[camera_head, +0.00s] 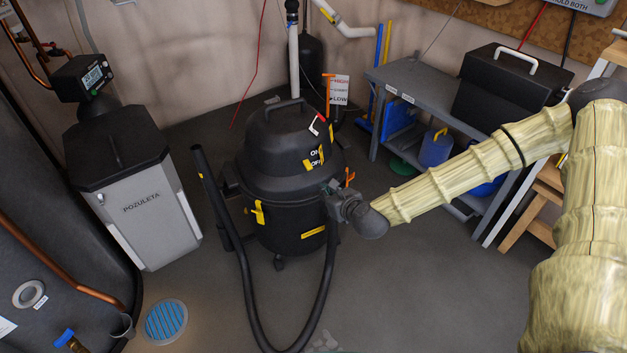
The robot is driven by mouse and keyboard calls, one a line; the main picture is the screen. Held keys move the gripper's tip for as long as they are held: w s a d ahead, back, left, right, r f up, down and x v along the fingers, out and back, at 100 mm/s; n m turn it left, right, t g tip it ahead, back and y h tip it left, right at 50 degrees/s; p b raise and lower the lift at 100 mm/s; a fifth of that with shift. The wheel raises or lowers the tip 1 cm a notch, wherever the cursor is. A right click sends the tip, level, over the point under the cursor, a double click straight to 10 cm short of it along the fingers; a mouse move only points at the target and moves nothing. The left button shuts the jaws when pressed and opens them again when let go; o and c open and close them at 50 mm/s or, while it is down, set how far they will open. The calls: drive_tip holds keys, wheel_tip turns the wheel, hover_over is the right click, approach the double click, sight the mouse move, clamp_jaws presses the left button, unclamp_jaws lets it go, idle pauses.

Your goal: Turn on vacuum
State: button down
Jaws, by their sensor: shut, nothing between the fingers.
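The vacuum (277,205) is a black drum-shaped machine with a domed lid and a top handle, standing upright on the floor in the middle of the head view. ON and OFF labels (316,157) with a small yellow part between them sit on the right front of its lid. A black hose (245,290) loops down in front of it. My gripper (333,191) is dark, shut and empty, at the vacuum's right side, below and slightly right of the labels. It overlaps the drum's right edge in the picture; whether it touches is not clear. The switch's position cannot be made out.
A grey tank (145,215) with a black lid stands left of the vacuum. A grey workbench (425,92) holding a black box (505,100) stands behind my arm on the right. A blue-slatted floor drain (165,322) lies at lower left. Floor in front is mostly clear.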

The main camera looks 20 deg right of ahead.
sight(308, 166)
drive_tip(key=shift+w+d+r+m, duration=0.35)
drive_tip(key=shift+d+r+m, duration=0.05)
drive_tip(key=shift+d+r, duration=0.05)
drive_tip(key=shift+b+x, duration=0.55)
drive_tip(key=shift+x, duration=4.45)
drive_tip(key=shift+d+r, duration=0.1)
drive_tip(key=shift+r, duration=0.1)
